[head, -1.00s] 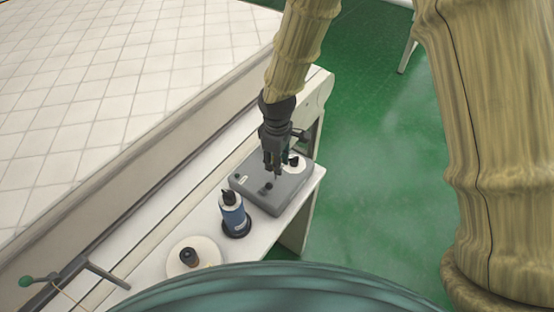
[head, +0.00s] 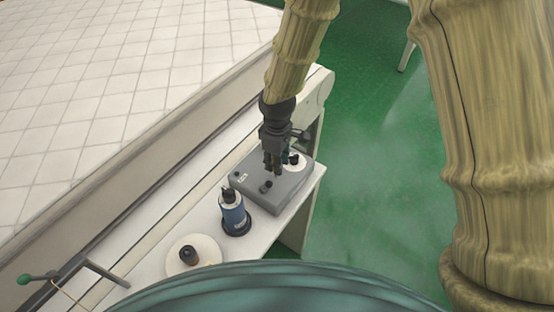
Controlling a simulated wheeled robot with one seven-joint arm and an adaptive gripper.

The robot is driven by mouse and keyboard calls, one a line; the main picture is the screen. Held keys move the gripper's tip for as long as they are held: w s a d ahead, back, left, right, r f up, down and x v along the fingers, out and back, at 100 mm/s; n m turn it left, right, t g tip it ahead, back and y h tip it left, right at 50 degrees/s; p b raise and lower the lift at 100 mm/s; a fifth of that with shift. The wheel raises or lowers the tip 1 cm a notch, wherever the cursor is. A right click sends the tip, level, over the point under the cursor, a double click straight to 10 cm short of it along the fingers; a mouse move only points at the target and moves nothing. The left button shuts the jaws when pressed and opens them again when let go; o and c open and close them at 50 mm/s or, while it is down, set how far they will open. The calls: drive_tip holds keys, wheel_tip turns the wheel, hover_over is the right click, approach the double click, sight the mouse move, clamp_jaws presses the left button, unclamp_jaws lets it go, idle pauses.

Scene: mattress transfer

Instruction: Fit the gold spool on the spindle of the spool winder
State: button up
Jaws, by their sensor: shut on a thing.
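The spool winder (head: 287,199) is a grey box on the narrow white table. A short dark peg (head: 267,184) stands on its top, and a white disc with a dark knob (head: 295,160) sits at its far right. My gripper (head: 273,171) points down just above the winder's top, behind the peg. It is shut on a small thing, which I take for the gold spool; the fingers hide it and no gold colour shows. I cannot tell whether the held thing touches the winder.
A blue spool (head: 233,218) on a dark base stands close in front of the winder. A white disc with a dark knob (head: 204,252) lies nearer. A green-tipped lever (head: 26,280) is at the lower left. A large quilted mattress (head: 120,70) fills the left.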

sight(277, 176)
drive_tip(key=shift+f+b, duration=1.2)
drive_tip(key=shift+f, duration=1.3)
drive_tip(key=o, duration=1)
drive_tip(key=shift+c, duration=0.2)
drive_tip(key=shift+r, duration=0.1)
wheel_tip(277, 176, up, 12)
idle(0.4)
